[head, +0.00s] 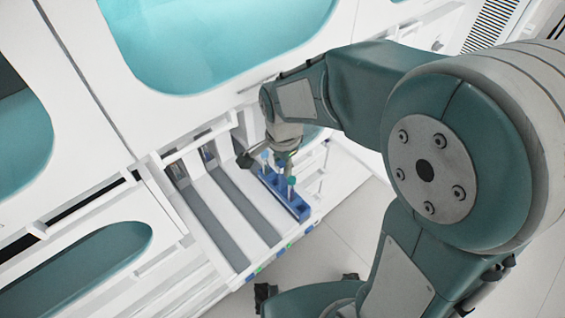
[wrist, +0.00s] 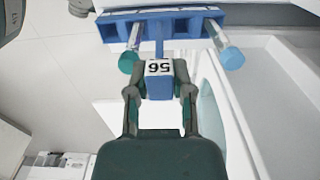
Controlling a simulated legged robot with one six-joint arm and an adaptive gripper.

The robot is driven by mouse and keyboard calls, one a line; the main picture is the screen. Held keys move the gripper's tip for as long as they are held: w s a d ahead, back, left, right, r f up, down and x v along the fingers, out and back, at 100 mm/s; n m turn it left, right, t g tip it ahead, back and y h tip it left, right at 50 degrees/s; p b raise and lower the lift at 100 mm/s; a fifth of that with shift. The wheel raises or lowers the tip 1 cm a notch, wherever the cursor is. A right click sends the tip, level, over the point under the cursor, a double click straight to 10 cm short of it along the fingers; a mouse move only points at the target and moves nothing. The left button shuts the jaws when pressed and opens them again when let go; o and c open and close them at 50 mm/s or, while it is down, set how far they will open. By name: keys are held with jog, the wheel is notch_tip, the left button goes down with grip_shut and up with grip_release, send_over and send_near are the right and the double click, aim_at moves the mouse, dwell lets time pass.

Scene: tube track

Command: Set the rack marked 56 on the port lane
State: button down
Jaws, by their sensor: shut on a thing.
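A blue rack (head: 297,205) carries tubes with teal or blue caps. In the wrist view the rack (wrist: 190,17) shows a white label reading 56, upside down, above a blue grip block. My gripper (wrist: 159,90) is shut on this block, one finger on each side. In the head view my gripper (head: 283,153) is over the rack, its fingertips partly hidden by tubes. The rack is at the right side of the lane deck (head: 234,203), lined up with the lanes. I cannot tell whether it touches the deck. No lane name is readable.
Grey strips and white lanes run to the deck's front edge, which has small blue and green markers (head: 261,268). White frames and teal panels (head: 215,40) stand behind. Open floor (head: 350,215) lies right of the deck. A white wall (wrist: 290,80) is close by in the wrist view.

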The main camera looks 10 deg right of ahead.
jog(key=shift+f, duration=0.3)
jog(key=shift+c, duration=2.1)
grip_release()
notch_tip(320, 180, up, 12)
